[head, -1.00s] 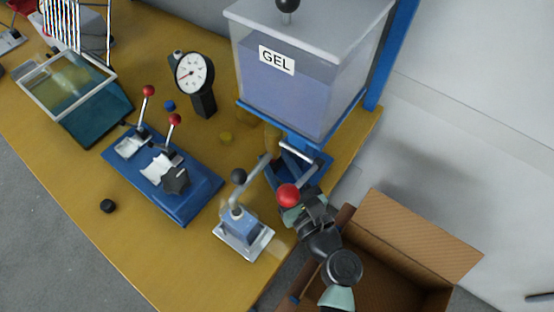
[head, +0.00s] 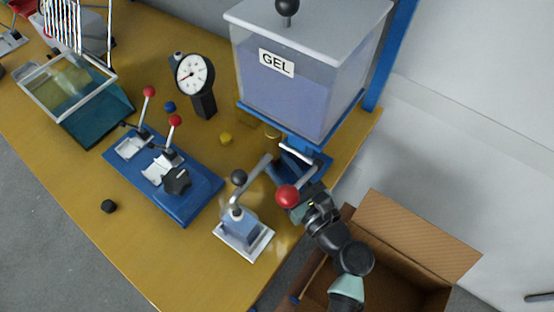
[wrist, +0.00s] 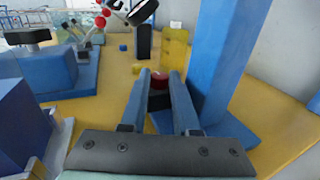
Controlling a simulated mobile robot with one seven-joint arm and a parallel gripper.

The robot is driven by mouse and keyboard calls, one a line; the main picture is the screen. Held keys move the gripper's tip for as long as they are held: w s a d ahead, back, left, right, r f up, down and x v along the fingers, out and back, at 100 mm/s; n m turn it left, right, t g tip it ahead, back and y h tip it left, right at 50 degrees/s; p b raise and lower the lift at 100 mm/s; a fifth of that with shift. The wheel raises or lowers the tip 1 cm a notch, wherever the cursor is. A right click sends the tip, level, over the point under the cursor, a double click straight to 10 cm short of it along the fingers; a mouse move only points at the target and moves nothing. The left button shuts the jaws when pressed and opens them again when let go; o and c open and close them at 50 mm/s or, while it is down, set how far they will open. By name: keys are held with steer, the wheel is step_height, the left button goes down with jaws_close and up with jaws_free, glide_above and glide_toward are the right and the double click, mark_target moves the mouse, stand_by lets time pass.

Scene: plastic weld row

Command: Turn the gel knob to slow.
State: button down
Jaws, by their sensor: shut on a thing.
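The gel hopper (head: 290,90), a clear bin labelled GEL with a grey lid, stands on a blue stand at the table's back right edge. A round red knob (head: 287,197) shows below it in the head view, at the tip of my gripper (head: 300,205). In the wrist view a red cap (wrist: 159,79) over a dark part sits between the two fingers of my gripper (wrist: 160,76), which is shut on it. I take this to be the gel knob. No slow marking can be read, and my gripper hides part of the knob's mount.
A small press (head: 243,234) with a black-balled lever stands just left of my gripper. A blue fixture (head: 195,205) with red-knobbed levers and a dial gauge (head: 195,75) are farther left. An open cardboard box (head: 415,225) lies under my arm at right.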

steer(key=shift+w+d+n+g+y, duration=0.1)
steer(key=shift+d+n+g+y, duration=0.1)
steer(key=shift+n+g+y, duration=0.8)
steer(key=c, duration=0.9)
jaws_free()
steer(key=shift+a+m+t, duration=0.15)
steer(key=shift+m+t, duration=0.15)
steer(key=shift+t, duration=0.1)
